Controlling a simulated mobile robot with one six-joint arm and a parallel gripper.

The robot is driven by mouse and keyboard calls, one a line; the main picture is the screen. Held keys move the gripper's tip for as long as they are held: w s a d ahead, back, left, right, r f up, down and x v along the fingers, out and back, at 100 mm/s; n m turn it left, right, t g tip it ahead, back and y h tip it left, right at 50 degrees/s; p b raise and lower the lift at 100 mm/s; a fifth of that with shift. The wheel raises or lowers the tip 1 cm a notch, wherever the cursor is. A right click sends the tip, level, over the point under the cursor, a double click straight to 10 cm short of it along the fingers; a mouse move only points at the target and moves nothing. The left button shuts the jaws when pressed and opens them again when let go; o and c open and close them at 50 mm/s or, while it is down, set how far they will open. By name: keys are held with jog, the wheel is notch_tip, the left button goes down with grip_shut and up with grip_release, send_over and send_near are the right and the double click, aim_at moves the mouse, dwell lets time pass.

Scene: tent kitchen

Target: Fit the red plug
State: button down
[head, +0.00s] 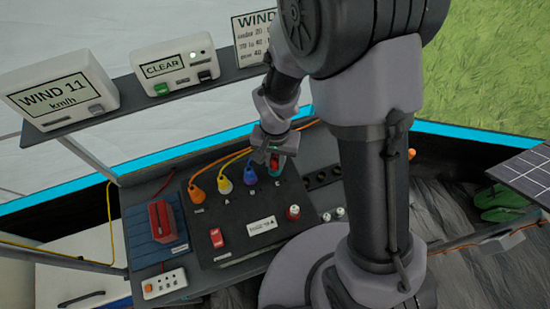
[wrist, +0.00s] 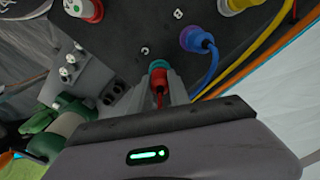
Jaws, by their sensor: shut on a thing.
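The red plug (wrist: 159,88) sits between the fingers of my gripper (wrist: 165,98) in the wrist view. The gripper is shut on it. A teal ring (wrist: 159,65) shows at the plug's front end, by the C mark on the black panel box (wrist: 115,30). I cannot tell how deep the plug sits there. In the head view my gripper (head: 271,152) is over the right end of the top row of the panel box (head: 250,260), with the red plug (head: 276,166) partly hidden below it. The blue plug (wrist: 195,40) sits in the socket marked B.
An orange plug (head: 196,193), a yellow plug (head: 224,184) and their cables are left of my gripper. A red-and-white knob (head: 294,212) and a red switch (head: 216,238) are lower on the panel. A shelf (head: 150,107) with display boxes is above left.

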jog(key=shift+f, duration=0.3)
jog(key=c, duration=1.1)
grip_release()
jog(key=shift+c, duration=0.2)
